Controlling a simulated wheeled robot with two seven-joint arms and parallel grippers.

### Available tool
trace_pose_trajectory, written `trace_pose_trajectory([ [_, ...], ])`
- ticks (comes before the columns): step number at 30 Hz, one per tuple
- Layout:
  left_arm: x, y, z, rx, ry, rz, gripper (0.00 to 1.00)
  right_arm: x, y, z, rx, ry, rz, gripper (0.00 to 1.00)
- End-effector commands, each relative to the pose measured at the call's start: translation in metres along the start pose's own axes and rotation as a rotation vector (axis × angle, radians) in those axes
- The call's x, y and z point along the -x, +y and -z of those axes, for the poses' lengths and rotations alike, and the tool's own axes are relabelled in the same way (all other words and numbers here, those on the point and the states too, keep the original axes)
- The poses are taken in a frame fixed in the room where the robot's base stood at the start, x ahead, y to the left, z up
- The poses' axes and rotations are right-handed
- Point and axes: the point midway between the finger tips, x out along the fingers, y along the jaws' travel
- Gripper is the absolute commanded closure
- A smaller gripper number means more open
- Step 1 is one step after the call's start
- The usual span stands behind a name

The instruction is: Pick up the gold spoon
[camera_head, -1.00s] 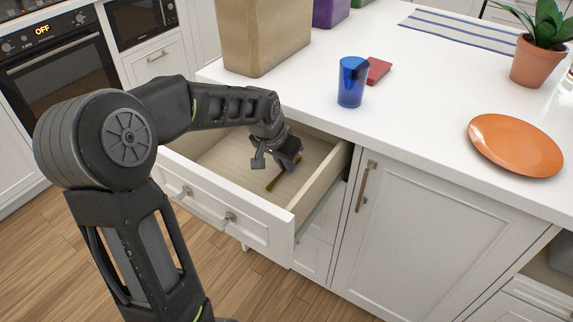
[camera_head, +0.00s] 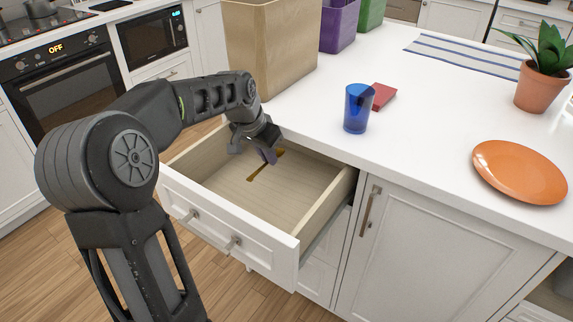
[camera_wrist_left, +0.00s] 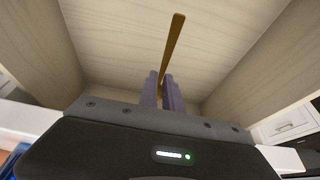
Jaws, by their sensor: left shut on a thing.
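The gold spoon (camera_head: 254,175) is in my left gripper (camera_head: 269,156), over the open drawer (camera_head: 313,211). In the left wrist view the spoon (camera_wrist_left: 173,45) sticks out from between the two purple fingertips of the left gripper (camera_wrist_left: 162,88), which are shut on it. Its long thin end points away from the gripper; the rest is hidden by the fingers. The spoon appears raised above the drawer floor. My right gripper is not in view.
The drawer is otherwise empty, with wooden walls. On the white counter (camera_head: 420,115) stand a blue cup (camera_head: 357,109), a red item (camera_head: 383,96), an orange plate (camera_head: 519,172), a potted plant (camera_head: 541,87) and a tan box (camera_head: 268,50) close behind the gripper.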

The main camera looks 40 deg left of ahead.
Motion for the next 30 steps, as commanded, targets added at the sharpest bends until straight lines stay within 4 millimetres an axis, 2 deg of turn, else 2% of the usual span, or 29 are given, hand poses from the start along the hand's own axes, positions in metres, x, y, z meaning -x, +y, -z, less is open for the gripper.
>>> trace_pose_trajectory([
  [1,0.0,-0.018,0.0,0.006,0.0,0.003,1.0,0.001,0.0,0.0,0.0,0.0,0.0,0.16],
  [6,0.0,-0.066,0.0,0.004,-0.001,0.003,1.0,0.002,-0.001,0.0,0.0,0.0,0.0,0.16],
  [12,0.0,-0.099,0.0,0.002,0.0,0.002,1.0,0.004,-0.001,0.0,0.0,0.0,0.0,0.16],
  [18,0.0,-0.11,0.0,0.0,0.001,0.001,1.0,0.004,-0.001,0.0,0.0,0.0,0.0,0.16],
  [30,0.0,-0.11,0.0,-0.001,0.001,0.001,1.0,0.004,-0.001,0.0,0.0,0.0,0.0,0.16],
])
